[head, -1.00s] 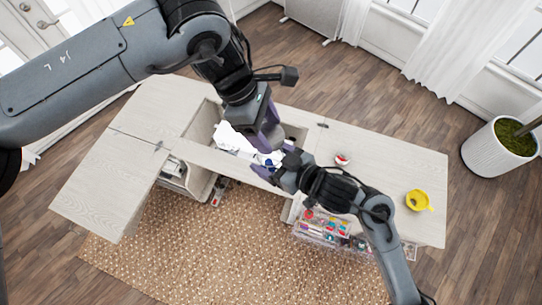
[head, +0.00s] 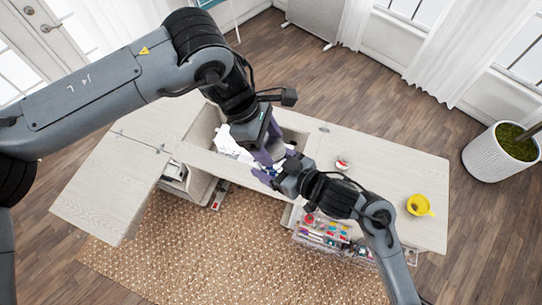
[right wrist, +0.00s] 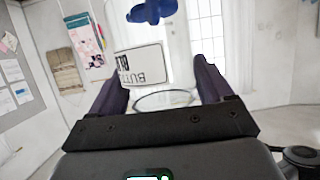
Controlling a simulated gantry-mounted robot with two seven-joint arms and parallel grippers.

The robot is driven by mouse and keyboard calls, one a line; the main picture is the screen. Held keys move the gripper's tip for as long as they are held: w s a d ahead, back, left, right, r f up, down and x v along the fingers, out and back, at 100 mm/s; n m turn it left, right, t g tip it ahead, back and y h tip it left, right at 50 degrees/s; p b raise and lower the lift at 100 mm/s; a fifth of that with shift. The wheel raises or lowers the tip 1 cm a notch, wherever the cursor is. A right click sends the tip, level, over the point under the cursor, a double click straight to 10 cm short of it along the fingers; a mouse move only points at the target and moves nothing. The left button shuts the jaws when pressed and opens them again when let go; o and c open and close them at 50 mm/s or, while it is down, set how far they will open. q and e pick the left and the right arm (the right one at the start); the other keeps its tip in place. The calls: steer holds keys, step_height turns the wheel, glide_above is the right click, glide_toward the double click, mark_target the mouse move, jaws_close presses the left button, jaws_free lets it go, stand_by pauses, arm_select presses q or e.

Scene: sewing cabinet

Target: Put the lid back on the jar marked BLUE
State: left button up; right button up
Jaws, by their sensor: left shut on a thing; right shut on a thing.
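In the right wrist view a clear jar stands between my right gripper's fingers (right wrist: 162,85). Its pale label (right wrist: 142,66) appears upside down and shows parts of the words BUTTONS and BLUE. A thin round rim (right wrist: 165,99) shows between the fingers, and a dark blue lobed shape (right wrist: 152,11) is at the top. In the head view my right gripper (head: 268,175) is shut on the jar, which is mostly hidden. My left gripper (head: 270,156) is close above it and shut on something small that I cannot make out. No lid shows clearly.
The pale cabinet top (head: 385,185) carries a small red-and-white item (head: 342,164) and a yellow cup (head: 419,205). A white object (head: 229,142) sits by the open well behind my grippers. A clear drawer of colourful supplies (head: 322,233) stands out at the front.

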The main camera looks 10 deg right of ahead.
mark_target(271, 145)
stand_by(0.4)
arm_select(q)
steer(key=shift+f, duration=0.9)
steer(key=shift+f, duration=0.55)
arm_select(e)
jaws_close()
arm_select(q)
steer(key=m, duration=0.2)
steer(key=m+g+y, duration=0.1)
steer(key=m, duration=0.1)
steer(key=m+g, duration=0.1)
steer(key=shift+w+d+m, duration=0.15)
steer(key=shift+d+m, duration=0.1)
steer(key=shift+m, duration=0.15)
steer(key=m, duration=0.1)
steer(key=m+y, duration=0.1)
steer(key=shift+d+f+m, duration=0.15)
steer(key=shift+d+m, duration=0.15)
steer(key=shift+d, duration=0.05)
arm_select(e)
steer(key=shift+r, duration=0.1)
arm_select(q)
steer(key=m, duration=0.1)
steer(key=m+y, duration=0.1)
steer(key=m, duration=0.1)
steer(key=m+g+y, duration=0.1)
steer(key=shift+a+m, duration=0.25)
steer(key=shift+m, duration=0.05)
arm_select(e)
steer(key=shift+a, duration=0.15)
